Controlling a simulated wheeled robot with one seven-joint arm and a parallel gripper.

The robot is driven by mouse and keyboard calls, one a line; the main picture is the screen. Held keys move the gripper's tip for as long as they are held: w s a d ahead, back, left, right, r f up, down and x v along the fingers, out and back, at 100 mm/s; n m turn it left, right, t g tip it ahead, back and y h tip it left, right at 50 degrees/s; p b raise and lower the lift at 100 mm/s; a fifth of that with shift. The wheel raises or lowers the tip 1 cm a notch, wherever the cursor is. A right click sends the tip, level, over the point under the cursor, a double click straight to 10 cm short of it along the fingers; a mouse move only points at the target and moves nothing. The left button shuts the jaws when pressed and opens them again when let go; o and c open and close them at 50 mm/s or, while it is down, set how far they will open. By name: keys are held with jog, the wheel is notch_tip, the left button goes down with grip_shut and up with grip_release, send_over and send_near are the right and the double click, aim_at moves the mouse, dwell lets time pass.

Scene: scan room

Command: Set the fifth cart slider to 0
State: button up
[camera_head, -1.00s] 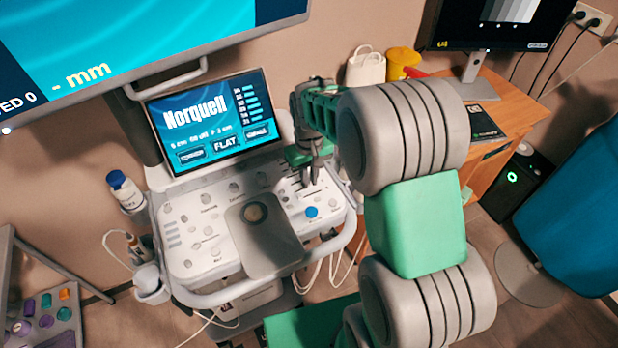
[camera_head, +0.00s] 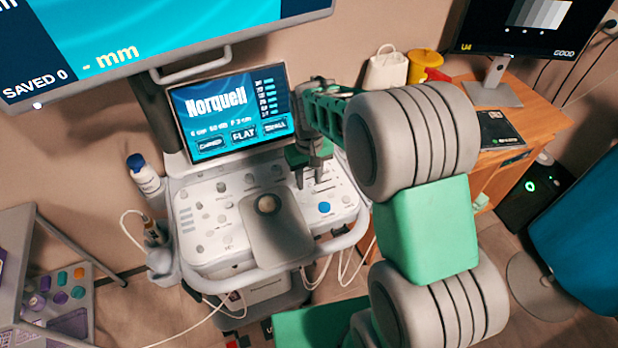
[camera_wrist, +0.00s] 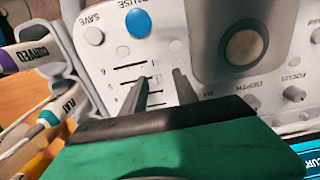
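The slider block (camera_wrist: 128,66) on the white ultrasound cart panel shows in the wrist view as short dark slots with small numbers; 1, 5 and 6 seem legible. My gripper (camera_wrist: 160,78) is over the right part of this block, its two dark fingers apart with nothing visibly held. In the head view my gripper (camera_head: 309,180) is low over the right side of the cart panel (camera_head: 208,250), above the blue knob (camera_head: 324,207).
The cart's screen (camera_head: 232,115) reads "Norquell" and "FLAT". Probes (camera_wrist: 22,56) hang in holders at the left. A wooden desk (camera_head: 535,110) stands at the right.

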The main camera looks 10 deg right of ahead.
jog(key=shift+r, duration=0.1)
notch_tip(320, 180, up, 8)
jog(key=shift+f+b, duration=0.15)
jog(key=shift+b, duration=0.35)
jog(key=shift+m, duration=0.3)
jog(key=s+f, duration=0.1)
jog(key=f, duration=0.1)
jog(key=s+f, duration=0.2)
jog(key=shift+s+d+f, duration=0.1)
jog(key=shift+d+f, duration=0.1)
jog(key=shift+f, duration=0.05)
send_over(321, 216)
jog(key=shift+f+g, duration=0.3)
jog(key=shift+f, duration=0.1)
jog(key=s+d+r+m+t, duration=0.1)
jog(key=s+d+r+t, duration=0.2)
jog(key=s+r, duration=0.3)
notch_tip(321, 216, up, 4)
jog(key=shift+f+t, duration=0.2)
jog(key=shift+t, duration=0.4)
